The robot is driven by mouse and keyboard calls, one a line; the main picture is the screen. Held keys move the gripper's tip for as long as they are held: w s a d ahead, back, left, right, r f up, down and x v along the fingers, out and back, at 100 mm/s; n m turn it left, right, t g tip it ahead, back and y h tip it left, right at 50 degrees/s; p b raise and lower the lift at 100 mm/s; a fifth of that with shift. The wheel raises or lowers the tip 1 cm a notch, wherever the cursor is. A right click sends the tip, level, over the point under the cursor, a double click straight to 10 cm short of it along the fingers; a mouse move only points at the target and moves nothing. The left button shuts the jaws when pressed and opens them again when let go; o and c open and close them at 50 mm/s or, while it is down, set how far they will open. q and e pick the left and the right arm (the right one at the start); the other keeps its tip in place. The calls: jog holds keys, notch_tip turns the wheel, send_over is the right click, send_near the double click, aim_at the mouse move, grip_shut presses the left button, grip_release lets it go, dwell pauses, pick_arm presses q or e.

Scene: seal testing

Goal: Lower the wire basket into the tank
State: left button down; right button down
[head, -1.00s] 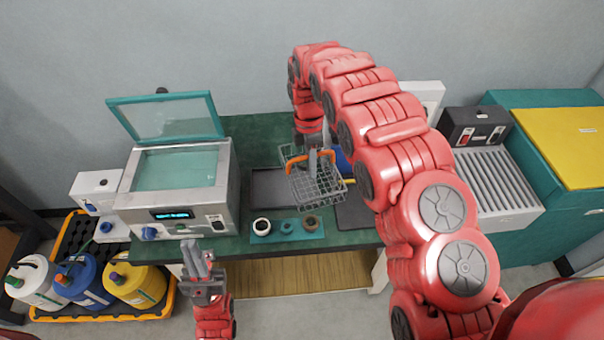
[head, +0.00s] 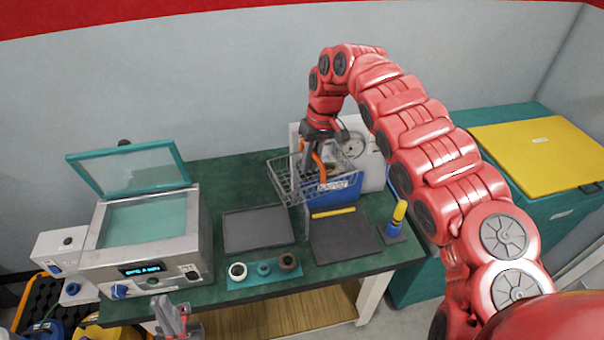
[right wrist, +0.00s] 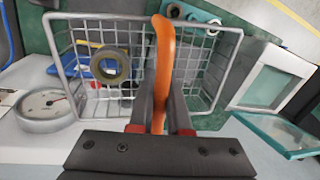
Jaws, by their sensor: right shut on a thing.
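The wire basket (head: 285,180) hangs in my right gripper (head: 312,158), which is shut on its orange handle (head: 318,160). It is in the air in front of the blue bin, left of my right arm. In the right wrist view the handle (right wrist: 163,60) stands between the fingers, and an olive ring (right wrist: 110,65) appears inside the basket. The tank (head: 150,222) is a metal box at the left of the table, its glass lid (head: 130,170) raised. The basket is well to its right. My left gripper (head: 170,315) is low at the front; its jaw gap is unclear.
A dark tray (head: 258,230) and a dark mat (head: 342,240) lie on the green table. A teal strip (head: 263,270) holds several rings at the front. A blue bin (head: 335,193) stands behind, with a yellow-topped bottle (head: 397,215) to the right. A gauge (right wrist: 43,105) shows in the wrist view.

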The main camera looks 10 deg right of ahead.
jog(key=shift+w+d+r+m, duration=0.25)
jog(key=shift+d+r+m, duration=0.35)
jog(key=shift+m, duration=0.6)
jog(key=shift+a, duration=0.2)
